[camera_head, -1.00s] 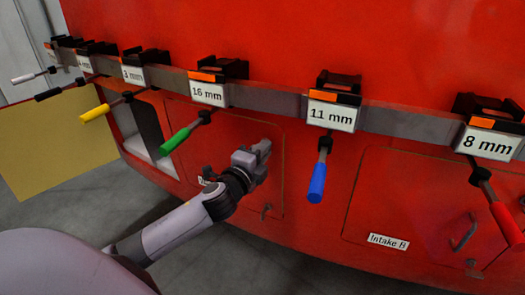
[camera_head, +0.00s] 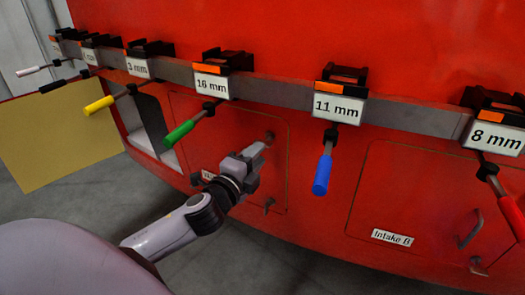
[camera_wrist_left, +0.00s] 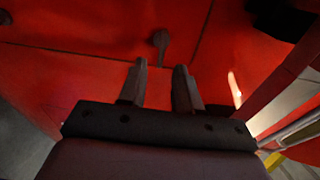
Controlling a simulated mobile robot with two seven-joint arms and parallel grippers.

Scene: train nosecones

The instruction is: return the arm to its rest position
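My left arm comes in from the left in the head view. Its gripper (camera_head: 258,152) is in front of the closed red panel left of the one labelled Intake B. In the left wrist view the two fingers of the left gripper (camera_wrist_left: 160,76) stand apart with nothing between them. A small latch (camera_wrist_left: 161,40) on the red panel shows beyond the fingertips, apart from them. My right gripper is not in view.
A grey rail (camera_head: 290,92) above holds several labelled tools with coloured handles, including green (camera_head: 182,133) and blue (camera_head: 322,175). An open yellow door (camera_head: 60,140) stands at left beside an opening. Grey floor (camera_head: 60,210) lies below.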

